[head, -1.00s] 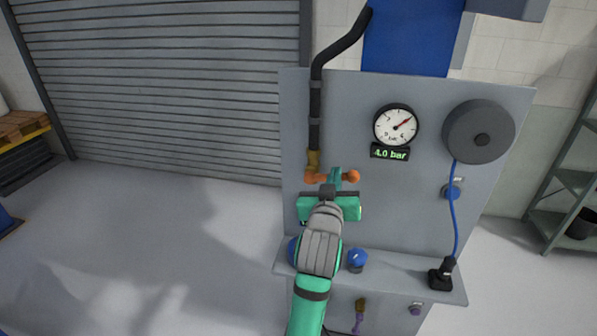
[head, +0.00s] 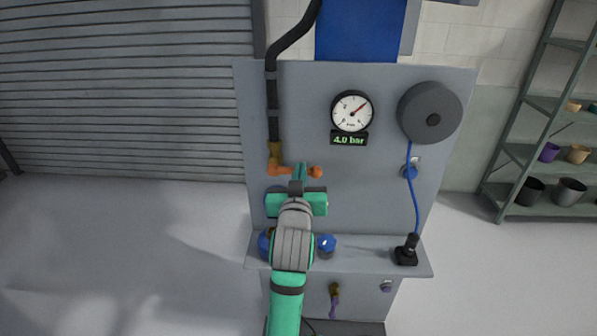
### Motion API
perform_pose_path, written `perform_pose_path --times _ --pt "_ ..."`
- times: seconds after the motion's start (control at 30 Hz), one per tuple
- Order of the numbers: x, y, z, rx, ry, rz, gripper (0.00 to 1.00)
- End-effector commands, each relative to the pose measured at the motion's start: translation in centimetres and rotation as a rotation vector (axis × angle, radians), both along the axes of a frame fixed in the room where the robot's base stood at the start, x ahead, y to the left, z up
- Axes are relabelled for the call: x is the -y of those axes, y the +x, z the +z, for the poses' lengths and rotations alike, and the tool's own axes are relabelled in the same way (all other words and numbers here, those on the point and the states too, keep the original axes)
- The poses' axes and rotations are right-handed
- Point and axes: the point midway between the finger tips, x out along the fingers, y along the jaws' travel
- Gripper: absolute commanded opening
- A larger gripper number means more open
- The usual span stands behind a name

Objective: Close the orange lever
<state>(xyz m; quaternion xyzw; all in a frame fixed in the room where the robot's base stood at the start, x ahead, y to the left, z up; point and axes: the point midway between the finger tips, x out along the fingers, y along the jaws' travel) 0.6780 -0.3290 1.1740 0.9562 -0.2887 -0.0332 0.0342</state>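The orange lever (head: 315,172) shows in the head view below the black pipe on the grey panel. Its right end is a round orange knob, and orange also shows at the left by the brass fitting (head: 275,153). My gripper (head: 299,172) is in front of the middle of the lever and hides that part. A teal finger shows upright between the two orange ends. I cannot tell whether the fingers touch the lever or how far apart they are.
A gauge (head: 352,111) above a display reading 4.0 bar and a dark grey reel (head: 430,112) are on the panel. A blue hose runs to a black tool (head: 406,250) on the ledge. A blue round object (head: 326,244) sits beside my arm.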

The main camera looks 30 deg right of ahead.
Motion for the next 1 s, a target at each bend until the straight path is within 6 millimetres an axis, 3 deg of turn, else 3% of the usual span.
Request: perform_pose_path --times 0.2,0.5,1.0 --pt "0.1 0.0 -0.2 -0.013 0.006 -0.002 0.00" --pt "-0.7 -0.6 4.0 -0.001 0.001 0.002 0.00" --pt "-5.2 -7.7 4.3 -0.002 -0.001 -0.002 0.00"
